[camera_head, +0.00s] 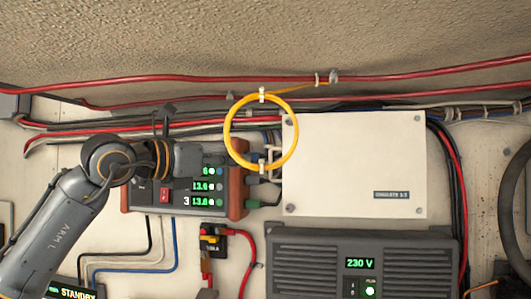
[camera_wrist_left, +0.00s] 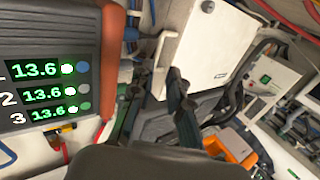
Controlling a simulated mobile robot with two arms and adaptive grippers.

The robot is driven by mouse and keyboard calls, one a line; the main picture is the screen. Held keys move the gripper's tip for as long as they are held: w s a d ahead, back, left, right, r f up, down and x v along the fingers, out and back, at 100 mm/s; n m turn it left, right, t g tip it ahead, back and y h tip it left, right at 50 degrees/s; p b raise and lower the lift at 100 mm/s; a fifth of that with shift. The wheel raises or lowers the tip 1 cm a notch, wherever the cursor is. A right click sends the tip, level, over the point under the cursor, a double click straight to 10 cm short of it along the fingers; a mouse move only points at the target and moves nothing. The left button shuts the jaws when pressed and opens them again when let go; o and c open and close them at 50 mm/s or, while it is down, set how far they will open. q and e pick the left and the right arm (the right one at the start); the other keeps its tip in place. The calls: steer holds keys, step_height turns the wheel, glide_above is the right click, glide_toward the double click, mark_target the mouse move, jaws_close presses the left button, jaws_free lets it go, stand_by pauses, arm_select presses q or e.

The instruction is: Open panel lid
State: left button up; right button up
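The panel lid (camera_head: 355,165) is a cream, square-cornered plate with a screw at each visible corner and a small dark label. It looks shut and flat in the head view. It also shows in the left wrist view (camera_wrist_left: 212,45), with a pale handle (camera_wrist_left: 161,60) at its left edge. In the head view my left arm crosses the meter box, left of the lid. My right gripper is not in view.
A yellow cable loop (camera_head: 229,133) hangs over the lid's upper left edge. The meter box (camera_head: 188,207) is left of the lid, and a dark 230 V unit (camera_head: 310,262) is below it. Red cables (camera_head: 430,73) run above. An orange object (camera_wrist_left: 230,146) shows in the left wrist view.

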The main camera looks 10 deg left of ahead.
arm_select(q)
steer(key=p+x, duration=0.4)
steer(key=x, duration=0.5)
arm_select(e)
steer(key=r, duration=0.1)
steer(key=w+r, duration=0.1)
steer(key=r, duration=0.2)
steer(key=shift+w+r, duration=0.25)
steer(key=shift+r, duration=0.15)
arm_select(q)
steer(key=shift+w, duration=0.1)
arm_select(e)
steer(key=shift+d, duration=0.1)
arm_select(q)
jaws_close()
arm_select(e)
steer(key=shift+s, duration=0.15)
